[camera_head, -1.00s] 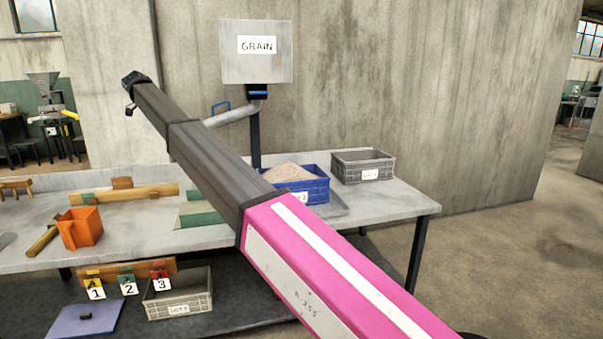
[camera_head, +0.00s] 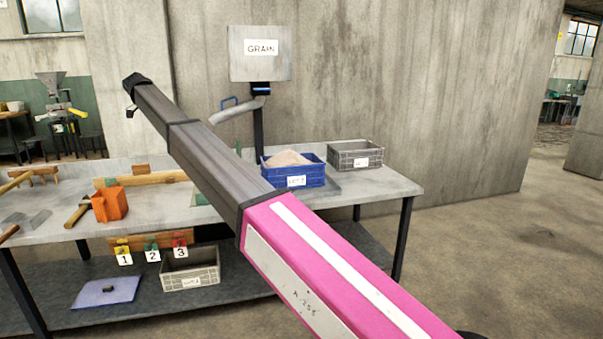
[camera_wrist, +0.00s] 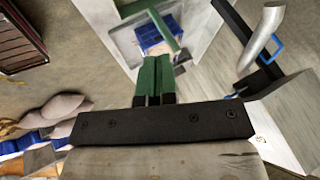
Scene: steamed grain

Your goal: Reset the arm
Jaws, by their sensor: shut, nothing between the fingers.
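My gripper (camera_wrist: 158,62) shows in the wrist view as two green fingers pressed together, with nothing between them. It points toward a blue crate (camera_wrist: 152,42), which lies beyond the fingertips. In the head view my pink and black arm (camera_head: 205,150) stretches from the lower right to the upper left, in front of the workbench. The gripper fingers cannot be made out there.
The workbench (camera_head: 385,190) carries a blue crate of grain (camera_head: 295,178), a grey crate (camera_head: 352,160) and an orange container (camera_head: 110,204). The GRAIN hopper (camera_head: 260,65) and its spout (camera_head: 235,110) stand behind. Floor at right is clear.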

